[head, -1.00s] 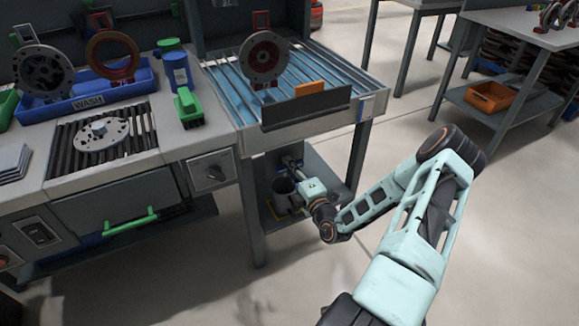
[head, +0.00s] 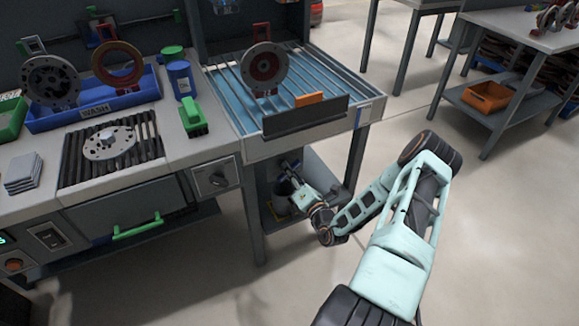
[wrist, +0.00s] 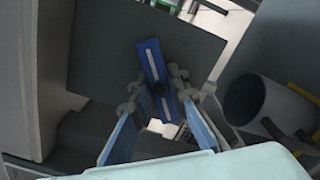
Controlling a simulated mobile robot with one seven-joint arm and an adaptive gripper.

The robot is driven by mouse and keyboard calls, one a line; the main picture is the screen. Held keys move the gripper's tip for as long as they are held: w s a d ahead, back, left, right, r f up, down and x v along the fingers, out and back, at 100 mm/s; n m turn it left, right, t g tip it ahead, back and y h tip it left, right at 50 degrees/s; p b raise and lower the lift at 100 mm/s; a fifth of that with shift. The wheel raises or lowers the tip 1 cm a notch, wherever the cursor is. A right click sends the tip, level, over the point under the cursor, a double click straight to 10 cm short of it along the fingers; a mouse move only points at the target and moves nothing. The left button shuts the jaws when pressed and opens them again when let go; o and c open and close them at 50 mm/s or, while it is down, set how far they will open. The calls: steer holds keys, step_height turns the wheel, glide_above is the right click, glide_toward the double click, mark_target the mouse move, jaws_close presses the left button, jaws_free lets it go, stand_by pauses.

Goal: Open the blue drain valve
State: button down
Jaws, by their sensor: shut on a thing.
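The blue drain valve handle (wrist: 152,56) is a flat blue bar, tilted in the wrist view, with its upper end leaning left. My gripper (wrist: 159,84) has one finger on each side of the bar and is shut on it. In the head view my gripper (head: 291,170) is low under the drain table, between its legs. The handle is too small and too covered there to make out. The valve body and pipe are mostly hidden.
A grey bucket (wrist: 243,98) stands right of the handle in the wrist view, on the lower shelf. The slatted drain table (head: 230,92) is above my gripper, with its legs close by. Open floor (head: 480,240) lies to the right.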

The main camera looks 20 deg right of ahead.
steer(key=n+p, duration=0.2)
steer(key=n, duration=0.3)
steer(key=shift+r+n, duration=0.1)
steer(key=shift+n, duration=0.2)
steer(key=n+p, duration=0.1)
steer(key=n, duration=0.4)
steer(key=shift+p, duration=0.35)
steer(key=c, duration=1.8)
jaws_free()
steer(key=shift+c, duration=0.2)
steer(key=shift+s, duration=0.1)
steer(key=s, duration=0.7)
steer(key=shift+s+d, duration=0.15)
